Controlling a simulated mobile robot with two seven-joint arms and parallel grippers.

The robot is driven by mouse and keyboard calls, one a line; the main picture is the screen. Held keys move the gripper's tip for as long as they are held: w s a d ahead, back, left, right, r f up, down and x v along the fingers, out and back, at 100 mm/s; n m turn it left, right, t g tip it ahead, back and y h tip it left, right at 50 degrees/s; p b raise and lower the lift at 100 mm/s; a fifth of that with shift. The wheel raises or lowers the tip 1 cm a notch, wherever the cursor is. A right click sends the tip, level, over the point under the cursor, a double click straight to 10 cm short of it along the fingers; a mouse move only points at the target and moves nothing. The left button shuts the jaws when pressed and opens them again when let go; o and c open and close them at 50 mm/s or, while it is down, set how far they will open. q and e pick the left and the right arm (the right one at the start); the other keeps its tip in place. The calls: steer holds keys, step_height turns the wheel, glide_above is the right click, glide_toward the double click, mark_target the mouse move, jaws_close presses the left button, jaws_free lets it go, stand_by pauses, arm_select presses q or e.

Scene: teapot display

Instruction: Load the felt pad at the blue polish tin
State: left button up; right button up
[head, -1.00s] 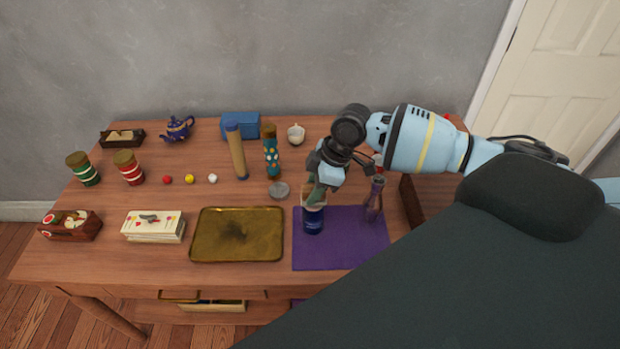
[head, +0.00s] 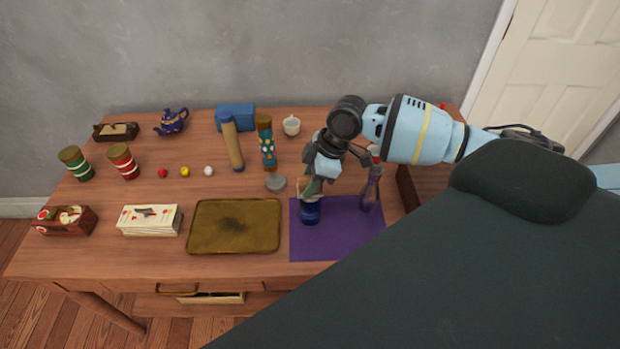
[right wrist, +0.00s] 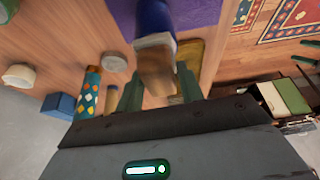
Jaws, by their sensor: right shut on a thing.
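The blue polish tin (head: 310,214) stands upright on the purple mat (head: 338,246), near its left side. My right gripper (head: 310,188) points down just above the tin. It is shut on the tan felt pad (right wrist: 156,62), which lies between the two green fingers in the right wrist view. The pad's far end meets the tin's mouth; the fingers partly cover it in the head view, and I cannot tell how deep it sits. The tin also shows in the wrist view (right wrist: 154,14). My left gripper is not in view.
A purple vase (head: 369,192) stands close to the right of my gripper. A grey lid (head: 275,183) and a brass tray (head: 220,246) lie to the left. A blue patterned cylinder (head: 266,150) and a white cup (head: 291,126) stand behind.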

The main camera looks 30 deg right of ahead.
mark_target(303, 179)
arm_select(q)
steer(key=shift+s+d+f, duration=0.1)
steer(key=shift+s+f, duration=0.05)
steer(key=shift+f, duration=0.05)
arm_select(e)
steer(key=shift+f, duration=0.45)
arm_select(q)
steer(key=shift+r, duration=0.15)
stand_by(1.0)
arm_select(e)
steer(key=shift+s+f, duration=0.15)
steer(key=shift+f, duration=0.05)
stand_by(0.8)
steer(key=shift+r+p, duration=1.15)
steer(key=shift+r, duration=1.5)
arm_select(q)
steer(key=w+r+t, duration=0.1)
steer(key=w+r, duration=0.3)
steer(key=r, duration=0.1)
arm_select(e)
steer(key=shift+r, duration=1.05)
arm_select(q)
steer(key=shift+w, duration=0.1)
arm_select(e)
steer(key=shift+a, duration=0.1)
